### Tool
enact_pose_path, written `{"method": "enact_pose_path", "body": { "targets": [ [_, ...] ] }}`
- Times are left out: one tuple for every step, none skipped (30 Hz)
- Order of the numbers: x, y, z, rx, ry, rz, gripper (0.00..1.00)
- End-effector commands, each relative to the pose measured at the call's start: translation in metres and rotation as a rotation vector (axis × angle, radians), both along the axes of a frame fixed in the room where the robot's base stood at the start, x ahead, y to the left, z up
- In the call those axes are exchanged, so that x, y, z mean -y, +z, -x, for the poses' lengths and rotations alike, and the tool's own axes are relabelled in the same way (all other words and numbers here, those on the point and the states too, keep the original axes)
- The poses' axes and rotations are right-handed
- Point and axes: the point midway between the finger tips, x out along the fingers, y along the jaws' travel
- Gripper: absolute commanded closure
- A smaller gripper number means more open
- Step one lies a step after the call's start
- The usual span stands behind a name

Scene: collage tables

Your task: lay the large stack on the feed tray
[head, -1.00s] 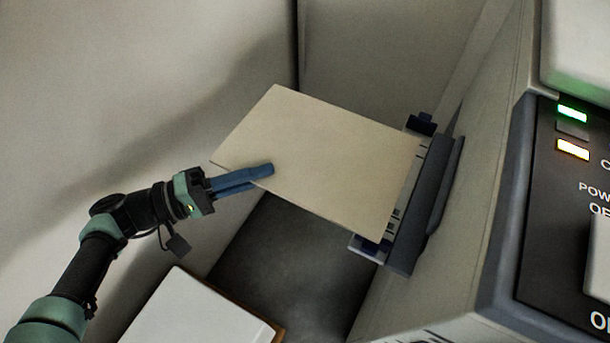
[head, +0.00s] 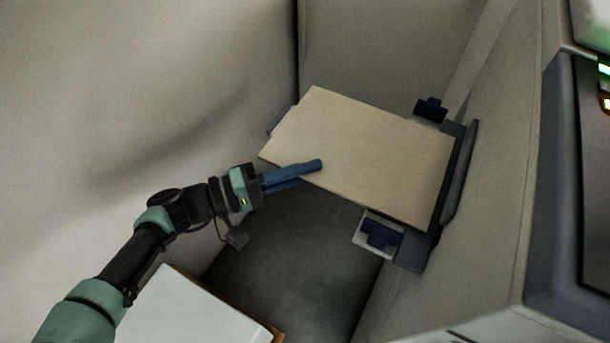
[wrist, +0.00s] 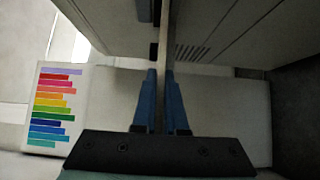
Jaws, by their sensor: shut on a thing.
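The large stack is a tan, flat, sheet-like block (head: 365,150) in the head view, over the feed tray on the side of the machine. My gripper (head: 305,174) is shut on its near left edge. In the wrist view the stack (wrist: 165,45) shows edge-on between the blue fingers (wrist: 160,100). The feed tray (head: 410,255) is mostly hidden under the stack; its dark blue guides (head: 380,234) show at the near and far sides. I cannot tell whether the stack rests on the tray or hangs just above it.
The machine (head: 500,230) with a dark panel stands at the right. A white stack with a brown edge (head: 190,312) lies at the lower left. Pale walls close off the left and back. The dark floor (head: 290,255) below the tray is clear. A colored bar chart (wrist: 52,108) shows in the wrist view.

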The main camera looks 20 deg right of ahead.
Motion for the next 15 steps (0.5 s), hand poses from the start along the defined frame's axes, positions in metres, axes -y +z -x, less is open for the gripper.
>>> {"method": "enact_pose_path", "body": {
  "targets": [
    [0.0002,-0.0015,-0.0003,0.001,-0.001,0.004,1.0],
    [0.0002,-0.0007,-0.0003,0.001,-0.001,0.005,1.0],
    [0.0001,0.0004,-0.0002,0.002,-0.001,0.005,1.0],
    [0.0001,0.0007,-0.0002,0.001,-0.001,0.005,1.0],
    [0.0001,0.0008,-0.0002,0.001,-0.001,0.005,1.0],
    [0.0002,0.0009,-0.0002,0.001,-0.001,0.005,1.0],
    [0.0002,0.0007,-0.0001,0.001,-0.001,0.005,1.0],
    [0.0002,0.0001,-0.0001,0.001,-0.001,0.005,1.0],
    [0.0002,-0.0014,-0.0001,0.001,-0.001,0.005,1.0],
    [0.0002,-0.0027,-0.0001,0.001,-0.001,0.005,1.0],
    [0.0002,-0.0037,-0.0001,0.001,-0.001,0.005,1.0],
    [0.0,-0.0044,0.0001,0.0,-0.001,0.001,0.87],
    [0.0,-0.004,0.0001,0.0,-0.001,0.001,0.81],
    [0.0,-0.0039,0.0001,0.0,-0.001,0.001,0.76],
    [0.0,-0.0039,0.0001,0.0,-0.001,0.001,0.69]
  ]
}}
